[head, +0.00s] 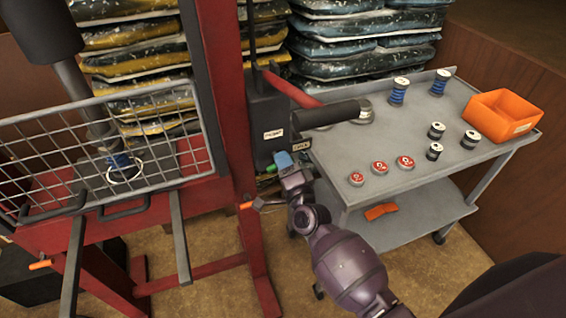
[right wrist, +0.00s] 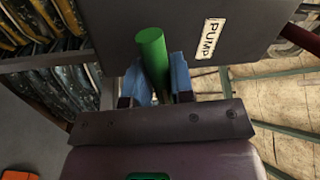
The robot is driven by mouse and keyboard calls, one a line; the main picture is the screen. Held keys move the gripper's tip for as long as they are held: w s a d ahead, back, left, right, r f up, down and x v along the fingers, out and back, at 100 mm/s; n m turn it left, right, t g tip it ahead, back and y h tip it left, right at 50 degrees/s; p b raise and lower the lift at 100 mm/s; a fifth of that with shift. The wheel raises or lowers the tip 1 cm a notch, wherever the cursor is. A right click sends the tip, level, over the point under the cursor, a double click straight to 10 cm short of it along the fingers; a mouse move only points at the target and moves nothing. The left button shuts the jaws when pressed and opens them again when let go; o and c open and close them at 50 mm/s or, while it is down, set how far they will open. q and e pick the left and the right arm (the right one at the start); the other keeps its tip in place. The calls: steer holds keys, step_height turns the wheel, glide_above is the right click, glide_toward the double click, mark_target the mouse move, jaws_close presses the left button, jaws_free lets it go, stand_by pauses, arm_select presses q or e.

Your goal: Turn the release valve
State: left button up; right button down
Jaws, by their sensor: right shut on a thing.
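The release valve's green handle (right wrist: 150,48) sticks up beside the dark pump block (right wrist: 195,18) with its white PUMP label in the right wrist view. My right gripper (right wrist: 165,85) has its blue fingertips on either side of the handle and is shut on it. In the head view my right gripper (head: 281,160) is at the lower front of the pump block (head: 265,115), by the red post. Only a bit of green (head: 270,168) shows there. The valve body is mostly hidden. My left gripper is not in view.
A lever with a black grip (head: 325,114) juts right above my right gripper. A grey cart (head: 415,178) with spools, red-topped tins and an orange bin (head: 503,116) stands close on the right. A wire guard (head: 100,150) and red frame (head: 226,95) stand left.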

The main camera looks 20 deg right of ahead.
steer(key=shift+r+m+h, duration=0.15)
steer(key=shift+m+h, duration=0.35)
steer(key=shift+m, duration=0.9)
steer(key=c, duration=1.1)
jaws_free()
steer(key=shift+o, duration=0.2)
steer(key=shift+s, duration=0.1)
steer(key=shift+s+f, duration=0.25)
steer(key=s+f, duration=0.1)
steer(key=s, duration=0.9)
steer(key=shift+d+f+b, duration=0.2)
steer(key=shift+f+b, duration=0.2)
steer(key=shift+b, duration=0.05)
steer(key=shift+w, duration=0.1)
